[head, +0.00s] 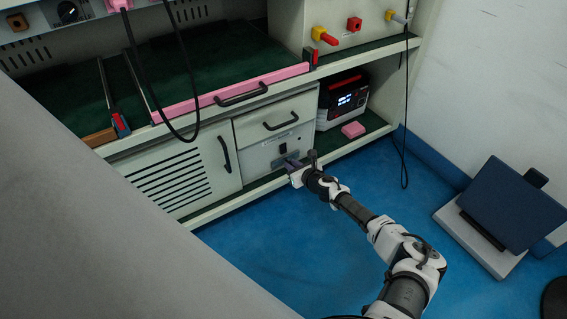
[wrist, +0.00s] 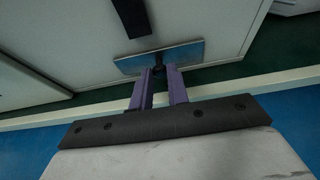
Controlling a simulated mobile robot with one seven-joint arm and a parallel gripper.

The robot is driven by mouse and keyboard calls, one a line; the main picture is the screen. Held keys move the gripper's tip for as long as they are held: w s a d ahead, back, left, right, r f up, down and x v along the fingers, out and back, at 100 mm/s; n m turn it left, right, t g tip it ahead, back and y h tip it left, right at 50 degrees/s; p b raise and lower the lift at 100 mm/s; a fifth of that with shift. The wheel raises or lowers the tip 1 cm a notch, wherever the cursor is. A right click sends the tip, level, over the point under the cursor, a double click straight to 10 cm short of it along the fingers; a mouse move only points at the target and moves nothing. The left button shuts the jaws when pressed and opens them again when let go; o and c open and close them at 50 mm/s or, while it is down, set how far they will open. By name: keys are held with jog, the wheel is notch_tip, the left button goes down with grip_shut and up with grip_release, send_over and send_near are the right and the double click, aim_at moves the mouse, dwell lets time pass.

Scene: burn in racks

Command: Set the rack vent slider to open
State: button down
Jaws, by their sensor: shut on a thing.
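The rack vent slider shows in the wrist view as a small dark knob (wrist: 158,70) at the lower edge of a grey metal plate (wrist: 185,54). The plate (head: 279,162) is on the light cabinet front under the bench in the head view, partly hidden by my gripper. My gripper (head: 290,163) reaches the cabinet front from the right. In the wrist view its two purple fingers (wrist: 160,78) are shut on the knob, one on each side. Whether the slider is at open or closed cannot be told.
A black rectangular part (wrist: 131,17) is on the panel beside the plate. A drawer with a black handle (head: 281,121) is above, and a louvred door (head: 175,180) is to the left. A black device (head: 343,99) and pink block (head: 353,130) sit on the right shelf. Blue floor (head: 255,245) is clear.

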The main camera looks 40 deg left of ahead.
jog(key=shift+w+d, duration=0.15)
jog(key=shift+w, duration=0.15)
jog(key=c, duration=1.4)
grip_release()
jog(key=shift+o, duration=0.2)
jog(key=shift+s, duration=0.1)
jog(key=p+v, duration=0.5)
jog(key=v, duration=0.8)
jog(key=shift+s+d+r+p, duration=0.2)
jog(key=shift+d+p, duration=0.05)
jog(key=shift+p, duration=0.1)
